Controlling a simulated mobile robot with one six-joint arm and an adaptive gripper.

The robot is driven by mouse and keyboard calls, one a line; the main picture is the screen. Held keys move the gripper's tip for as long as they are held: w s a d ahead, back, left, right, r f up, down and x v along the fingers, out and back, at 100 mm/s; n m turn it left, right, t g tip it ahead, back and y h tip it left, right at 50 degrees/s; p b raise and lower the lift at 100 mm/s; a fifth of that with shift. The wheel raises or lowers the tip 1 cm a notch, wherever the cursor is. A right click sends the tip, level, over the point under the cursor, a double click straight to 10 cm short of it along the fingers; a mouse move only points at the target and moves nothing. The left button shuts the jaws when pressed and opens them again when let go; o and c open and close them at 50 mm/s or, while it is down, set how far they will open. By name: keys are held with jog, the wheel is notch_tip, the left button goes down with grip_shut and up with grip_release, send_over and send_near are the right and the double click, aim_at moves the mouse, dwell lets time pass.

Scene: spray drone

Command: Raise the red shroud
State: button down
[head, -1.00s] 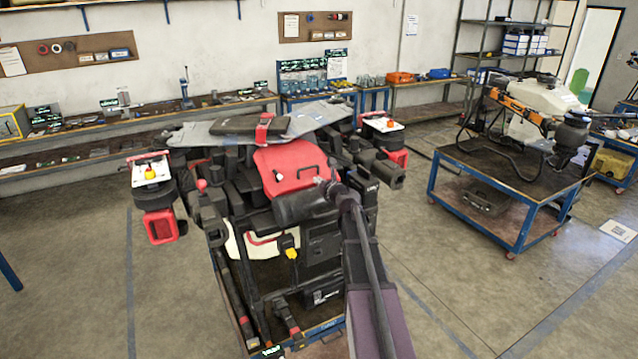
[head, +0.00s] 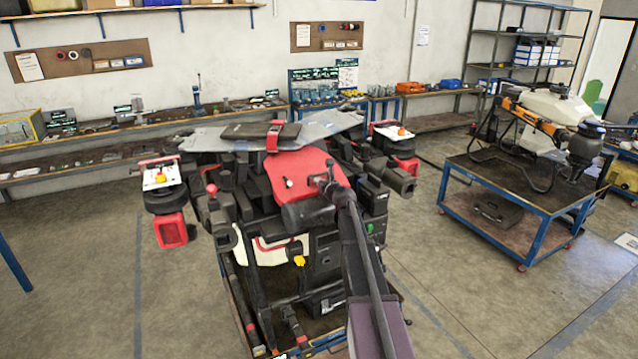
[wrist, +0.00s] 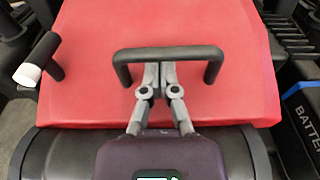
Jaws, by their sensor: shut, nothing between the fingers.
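The red shroud (head: 305,165) lies on top of the drone in the middle of the head view and fills most of the wrist view (wrist: 215,85). A black bar handle (wrist: 168,53) stands on it. My gripper (wrist: 159,70) is shut, with its fingertips together just at the near side of the handle bar, between its two legs. The wrist view does not show clearly whether the tips reach under the bar. In the head view my arm comes from the lower right and my gripper (head: 325,185) partly covers the handle.
A black knob with a white end (wrist: 27,75) stands left of the shroud. The drone's motor arms (head: 160,178) stick out at both sides. A cart with another drone (head: 515,220) stands at the right. Open floor lies left and right of the drone.

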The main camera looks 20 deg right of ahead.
notch_tip(320, 180, up, 5)
jog(key=p, duration=0.5)
jog(key=r+p, duration=0.4)
jog(key=shift+w+r, duration=0.1)
jog(key=shift+w, duration=0.2)
jog(key=shift+s, duration=0.1)
dwell(0.4)
